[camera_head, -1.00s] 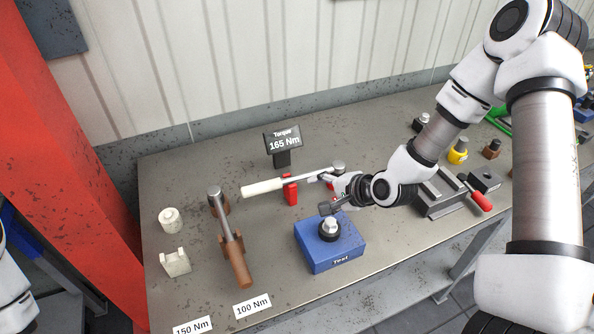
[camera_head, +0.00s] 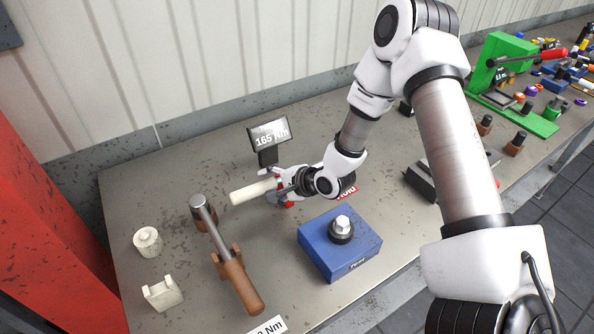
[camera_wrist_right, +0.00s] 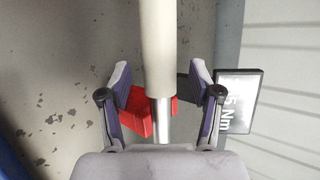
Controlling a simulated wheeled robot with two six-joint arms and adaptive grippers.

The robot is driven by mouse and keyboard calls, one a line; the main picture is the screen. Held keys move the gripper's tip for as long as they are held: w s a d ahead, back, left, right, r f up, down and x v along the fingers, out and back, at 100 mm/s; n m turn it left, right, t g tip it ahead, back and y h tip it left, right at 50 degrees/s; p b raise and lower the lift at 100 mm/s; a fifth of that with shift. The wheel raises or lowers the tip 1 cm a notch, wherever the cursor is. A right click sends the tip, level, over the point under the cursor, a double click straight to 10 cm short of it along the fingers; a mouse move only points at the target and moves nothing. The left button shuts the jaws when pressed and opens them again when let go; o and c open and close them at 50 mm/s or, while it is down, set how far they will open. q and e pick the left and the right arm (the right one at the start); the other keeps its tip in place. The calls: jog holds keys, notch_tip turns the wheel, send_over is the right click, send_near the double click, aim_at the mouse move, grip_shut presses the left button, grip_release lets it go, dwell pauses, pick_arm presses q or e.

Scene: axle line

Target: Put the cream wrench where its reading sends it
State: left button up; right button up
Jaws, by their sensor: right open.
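The cream wrench lies across a red holder (camera_wrist_right: 135,110). Its cream handle (camera_head: 252,191) points left in the head view, and my arm hides its other end. The handle (camera_wrist_right: 158,45) and steel shaft (camera_wrist_right: 161,118) show in the right wrist view. My right gripper (camera_head: 280,190) is open, with one finger on each side of the wrench, apart from it. The torque display (camera_head: 269,136) behind it reads 165 Nm. Two cream rests (camera_head: 147,242) (camera_head: 163,293) stand empty at the left. A front label (camera_head: 267,327) is cut off by the picture edge. My left gripper is out of view.
A brown-handled wrench (camera_head: 237,280) lies on brown rests right of the cream ones. A blue test block (camera_head: 318,252) with a bolt stands in front of my right gripper. A green press (camera_head: 500,62) and small parts stand at the far right.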

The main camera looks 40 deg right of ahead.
jog(key=shift+x, duration=0.75)
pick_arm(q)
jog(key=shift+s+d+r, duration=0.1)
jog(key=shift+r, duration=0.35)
pick_arm(e)
jog(key=shift+w+d+f, duration=0.1)
jog(key=shift+w+f, duration=0.05)
jog(key=shift+w, duration=0.05)
grip_shut()
